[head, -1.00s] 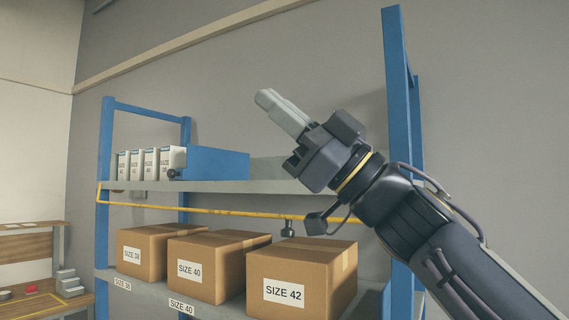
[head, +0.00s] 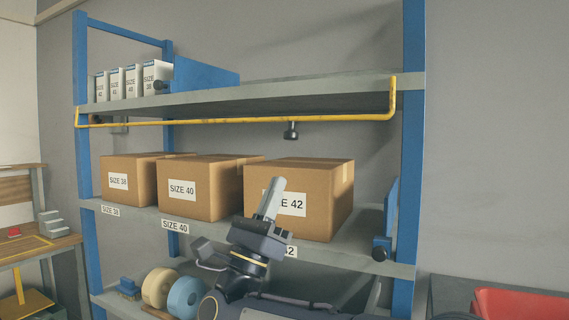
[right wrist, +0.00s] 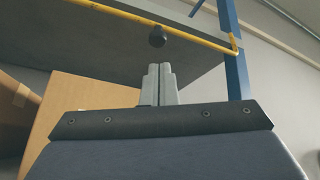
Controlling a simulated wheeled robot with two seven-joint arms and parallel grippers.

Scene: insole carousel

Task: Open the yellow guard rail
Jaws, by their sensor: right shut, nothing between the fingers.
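The yellow guard rail (head: 240,122) runs across the front of the rack just under the upper shelf. Its right end bends up to that shelf at the right post. A black knob (head: 291,130) hangs below the rail, right of its middle. In the right wrist view the knob (right wrist: 157,37) hangs from the rail (right wrist: 185,43) beyond my fingertips. My right gripper (head: 271,196) is shut and empty, pointing up in front of the SIZE 42 box, below the knob and apart from it. Its closed fingers also show in the right wrist view (right wrist: 159,80). My left gripper is not in view.
Cardboard boxes SIZE 38 (head: 130,180), SIZE 40 (head: 205,190) and SIZE 42 (head: 320,195) stand on the middle shelf (head: 370,259). Several white boxes (head: 116,82) and a blue panel (head: 205,85) are on the upper shelf. Blue posts (head: 412,150) flank the rack. A red bin (head: 520,303) is lower right.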

